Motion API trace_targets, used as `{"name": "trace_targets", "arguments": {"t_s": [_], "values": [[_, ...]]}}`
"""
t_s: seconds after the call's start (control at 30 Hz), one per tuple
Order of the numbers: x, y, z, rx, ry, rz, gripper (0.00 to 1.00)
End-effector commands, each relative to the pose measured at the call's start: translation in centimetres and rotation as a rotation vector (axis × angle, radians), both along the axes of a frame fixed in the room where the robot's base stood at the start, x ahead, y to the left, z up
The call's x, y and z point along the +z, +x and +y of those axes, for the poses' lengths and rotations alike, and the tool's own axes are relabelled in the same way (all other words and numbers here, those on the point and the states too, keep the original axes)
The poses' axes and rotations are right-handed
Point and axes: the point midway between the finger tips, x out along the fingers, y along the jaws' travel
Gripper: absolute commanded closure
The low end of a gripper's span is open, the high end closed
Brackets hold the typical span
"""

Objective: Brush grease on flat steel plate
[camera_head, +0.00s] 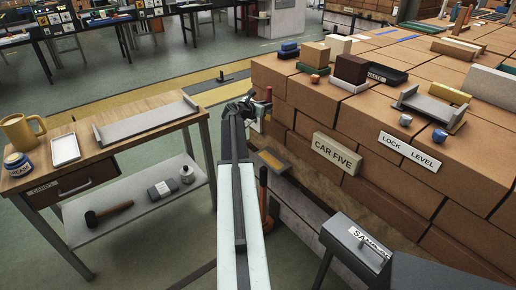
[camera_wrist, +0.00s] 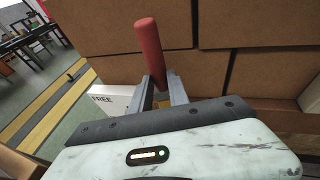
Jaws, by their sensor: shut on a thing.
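My gripper (camera_wrist: 163,88) is shut on a red-handled tool (camera_wrist: 148,45), with the handle standing up between the fingers. Its other end is hidden, so I cannot confirm that it is a brush. In the head view my gripper (camera_head: 245,108) is beyond the right end of the wooden table, close to the brick wall, and the red handle (camera_head: 268,93) shows beside it. A long grey metal plate with raised ends (camera_head: 145,120) lies on the table. A smaller pale plate with a rim (camera_head: 65,149) lies left of it. A grease jar (camera_head: 18,164) stands at the table's left front edge.
A yellow mug (camera_head: 20,131) stands behind the jar on the wooden table (camera_head: 85,168). The lower shelf holds a mallet (camera_head: 108,213) and small items. Green floor is open beyond the table.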

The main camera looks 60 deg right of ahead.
Motion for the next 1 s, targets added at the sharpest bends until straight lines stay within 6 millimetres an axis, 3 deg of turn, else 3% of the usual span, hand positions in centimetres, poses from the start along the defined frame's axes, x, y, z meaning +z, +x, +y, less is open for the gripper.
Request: {"name": "trace_targets", "arguments": {"t_s": [0.03,0.2,0.3,0.43,0.77,1.0], "values": [[-4.7,1.0,-0.7,-0.008,-0.001,0.001,1.0],[-10.6,2.7,-1.7,-0.046,-0.007,0.0,1.0],[-12.5,3.4,-2.0,-0.061,-0.012,0.0,1.0],[-13.7,3.9,-2.3,-0.074,-0.015,-0.001,1.0],[-13.9,4.0,-2.3,-0.078,-0.016,-0.002,1.0],[-15.7,3.9,-2.3,-0.08,-0.015,-0.002,1.0]]}}
